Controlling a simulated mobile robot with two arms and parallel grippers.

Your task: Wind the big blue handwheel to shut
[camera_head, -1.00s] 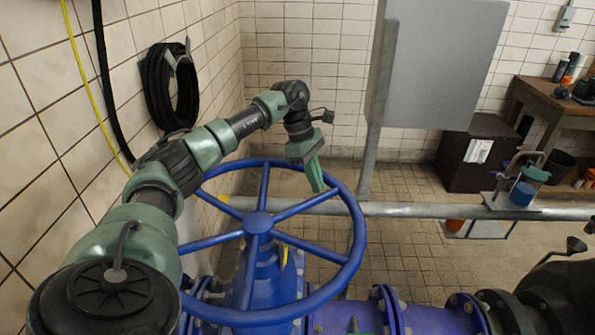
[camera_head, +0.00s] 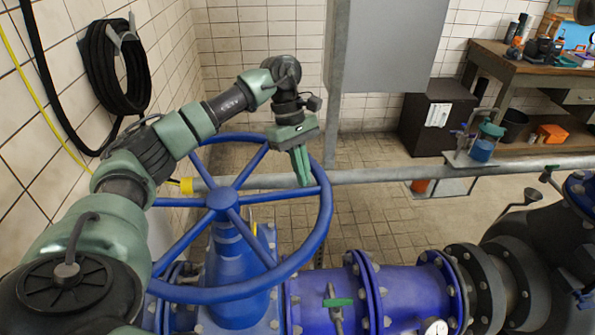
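The big blue handwheel (camera_head: 222,200) lies nearly flat on its blue valve body (camera_head: 238,262), left of the picture's middle. Several spokes run from its hub to the round rim. My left arm comes in from the left, bends over the wheel's far side and points down. My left gripper (camera_head: 303,178) has green fingers that reach down to the right-hand spoke, just inside the rim. The fingers look close together. I cannot tell whether they touch the spoke, straddle it or press its side. The tips are partly lost against it. My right gripper is not in view.
A grey horizontal pipe (camera_head: 390,175) runs behind the wheel, and a grey post (camera_head: 335,90) stands beyond. Blue flanged piping (camera_head: 405,293) with a small green-handled valve (camera_head: 338,302) lies at right. A coiled black hose (camera_head: 118,65) hangs on the left wall.

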